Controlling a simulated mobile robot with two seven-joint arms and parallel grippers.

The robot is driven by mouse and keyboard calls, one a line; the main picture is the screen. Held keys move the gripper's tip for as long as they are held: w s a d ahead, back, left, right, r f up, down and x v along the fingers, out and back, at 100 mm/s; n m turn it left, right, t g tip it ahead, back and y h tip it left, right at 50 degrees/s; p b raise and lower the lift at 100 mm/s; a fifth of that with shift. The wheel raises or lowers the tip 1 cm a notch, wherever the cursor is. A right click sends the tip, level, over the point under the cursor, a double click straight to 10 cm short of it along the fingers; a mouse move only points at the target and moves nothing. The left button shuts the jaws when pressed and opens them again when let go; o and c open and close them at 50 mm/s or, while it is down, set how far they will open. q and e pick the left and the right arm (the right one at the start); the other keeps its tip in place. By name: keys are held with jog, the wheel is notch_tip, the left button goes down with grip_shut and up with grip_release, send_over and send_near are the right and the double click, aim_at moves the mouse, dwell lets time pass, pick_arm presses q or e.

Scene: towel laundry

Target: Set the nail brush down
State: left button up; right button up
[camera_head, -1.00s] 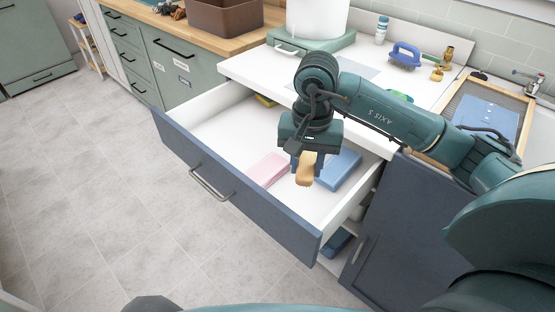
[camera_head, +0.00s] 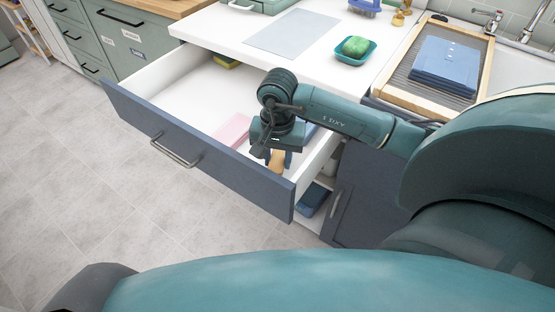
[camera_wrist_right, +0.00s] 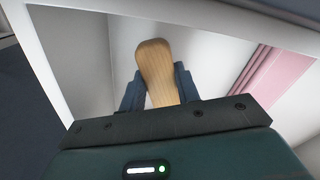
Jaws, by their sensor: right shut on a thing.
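The nail brush (camera_head: 277,163) has a light wooden body. My right gripper (camera_head: 276,157) is shut on it and holds it inside the open drawer, near the drawer's front right corner. The brush also shows in the right wrist view (camera_wrist_right: 156,65), between the two fingers (camera_wrist_right: 158,88). Its underside is hidden, and I cannot tell whether it touches the drawer floor. The open drawer (camera_head: 200,150) has a dark blue front and white inside. My left gripper is not in view.
A pink folded cloth (camera_head: 233,130) lies in the drawer left of my gripper; a blue one is mostly hidden behind it. A yellow-green sponge (camera_head: 226,61) lies at the back. The drawer's left part is clear. A teal dish (camera_head: 355,52) with a green thing stands on the counter.

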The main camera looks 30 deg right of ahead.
aim_at(278, 158)
jog(key=shift+f, duration=0.95)
jog(key=o, duration=0.9)
jog(key=shift+o, duration=0.2)
jog(key=shift+r, duration=0.35)
notch_tip(278, 158, up, 12)
jog(key=shift+f, duration=0.15)
